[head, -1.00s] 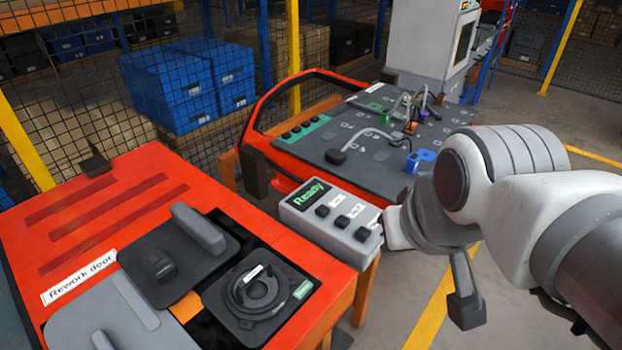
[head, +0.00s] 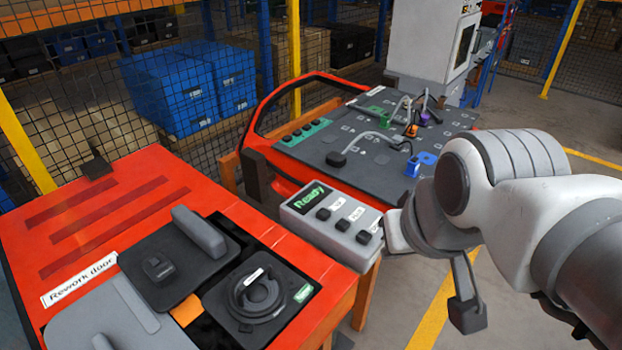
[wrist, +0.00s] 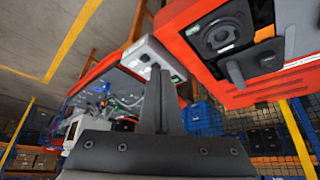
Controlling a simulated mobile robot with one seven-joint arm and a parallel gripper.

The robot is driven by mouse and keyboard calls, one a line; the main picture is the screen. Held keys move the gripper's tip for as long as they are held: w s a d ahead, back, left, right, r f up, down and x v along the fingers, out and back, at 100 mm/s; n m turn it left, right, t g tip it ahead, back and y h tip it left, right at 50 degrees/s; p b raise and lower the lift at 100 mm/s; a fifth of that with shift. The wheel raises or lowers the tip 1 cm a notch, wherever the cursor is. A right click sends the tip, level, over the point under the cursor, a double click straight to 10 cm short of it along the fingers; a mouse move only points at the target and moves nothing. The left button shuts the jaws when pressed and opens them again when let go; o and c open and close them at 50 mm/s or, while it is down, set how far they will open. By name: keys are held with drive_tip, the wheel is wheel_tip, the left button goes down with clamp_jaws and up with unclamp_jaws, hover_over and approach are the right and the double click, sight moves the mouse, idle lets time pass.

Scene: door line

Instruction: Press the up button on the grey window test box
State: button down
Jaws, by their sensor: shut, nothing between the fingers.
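The grey window test box (head: 328,222) sits at the right end of the red rework door bench in the head view. Its green display reads "Ready". It has three dark buttons in a row, with small labels beside them that I cannot read reliably. In the wrist view the box (wrist: 152,56) is just past my fingertips. My gripper (wrist: 163,72) is shut and empty, its fingers pointing toward the box. In the head view my arm's end is close to the box's right end; the fingers are not clearly visible there. I cannot tell whether they touch a button.
The red rework door (head: 110,215) lies left of the box, carrying a speaker and dark panels. A second door (head: 375,130) with a dark panel, cables and connectors lies behind. Mesh fencing and blue crates (head: 190,90) stand beyond. Floor at right is open.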

drive_tip(key=w+h+p, duration=0.1)
drive_tip(key=w, duration=0.6)
drive_tip(key=m+t+y+p, duration=0.3)
drive_tip(key=m+y+p, duration=0.1)
drive_tip(key=m+p, duration=0.1)
hover_over(325, 215)
wheel_tip(325, 215, down, 14)
wheel_tip(325, 215, down, 9)
drive_tip(key=b, duration=0.8)
drive_tip(key=shift+r, duration=0.15)
idle(1.0)
drive_tip(key=shift+f+b, duration=0.3)
drive_tip(key=shift+f, duration=0.1)
